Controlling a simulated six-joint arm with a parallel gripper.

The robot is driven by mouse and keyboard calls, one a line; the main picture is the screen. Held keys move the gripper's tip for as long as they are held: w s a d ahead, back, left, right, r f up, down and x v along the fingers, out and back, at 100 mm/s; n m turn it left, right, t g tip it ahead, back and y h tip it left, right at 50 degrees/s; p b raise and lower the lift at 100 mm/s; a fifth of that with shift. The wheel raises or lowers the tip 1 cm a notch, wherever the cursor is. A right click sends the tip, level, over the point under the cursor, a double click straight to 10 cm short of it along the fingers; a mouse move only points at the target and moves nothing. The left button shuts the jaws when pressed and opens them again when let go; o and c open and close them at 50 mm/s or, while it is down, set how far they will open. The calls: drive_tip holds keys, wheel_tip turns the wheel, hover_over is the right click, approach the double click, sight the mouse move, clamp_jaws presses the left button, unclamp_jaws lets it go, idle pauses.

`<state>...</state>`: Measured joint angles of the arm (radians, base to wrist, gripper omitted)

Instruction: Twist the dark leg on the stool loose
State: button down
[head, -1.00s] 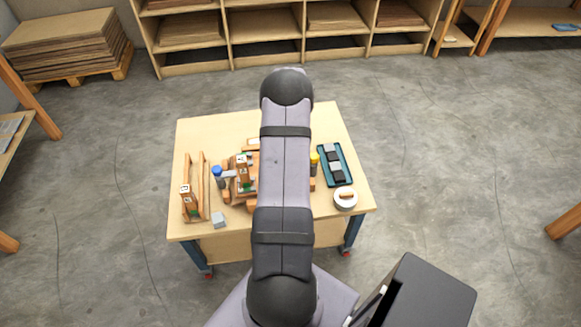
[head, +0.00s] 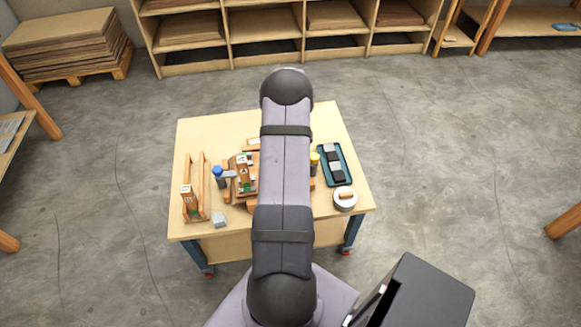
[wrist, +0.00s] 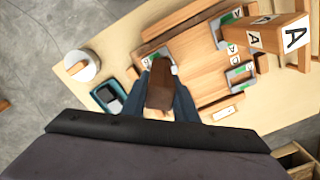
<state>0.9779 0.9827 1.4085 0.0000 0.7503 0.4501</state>
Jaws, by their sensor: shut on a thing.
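The stool (wrist: 195,57) is a pale wooden panel with several green-lined fittings, lying on the bench. In the head view the stool (head: 242,187) shows only at its left part, and my arm covers the rest. The dark leg (wrist: 160,92) is a brown block at the panel's near left corner in the wrist view. My gripper (wrist: 162,72) is shut on the dark leg, with a blue-black finger on each side. Its lower end is hidden, so how it sits in its fitting cannot be told. A lighter leg (wrist: 272,35) marked "A" stands at another corner.
A teal tray (head: 349,179) with dark and grey blocks and a round white container (head: 345,198) stand on the bench's right. A wooden rack (head: 205,190), a blue-capped thing (head: 218,171) and a grey block (head: 219,220) are on the left. The bench's front strip is mostly clear.

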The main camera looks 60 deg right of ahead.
drive_tip(key=shift+n, duration=0.4)
drive_tip(key=n, duration=0.3)
idle(0.3)
drive_tip(key=shift+n, duration=0.3)
drive_tip(key=shift+n+p, duration=0.35)
drive_tip(key=shift+n, duration=1.15)
drive_tip(key=c, duration=0.8)
unclamp_jaws()
drive_tip(key=shift+c, duration=0.2)
drive_tip(key=shift+r, duration=0.1)
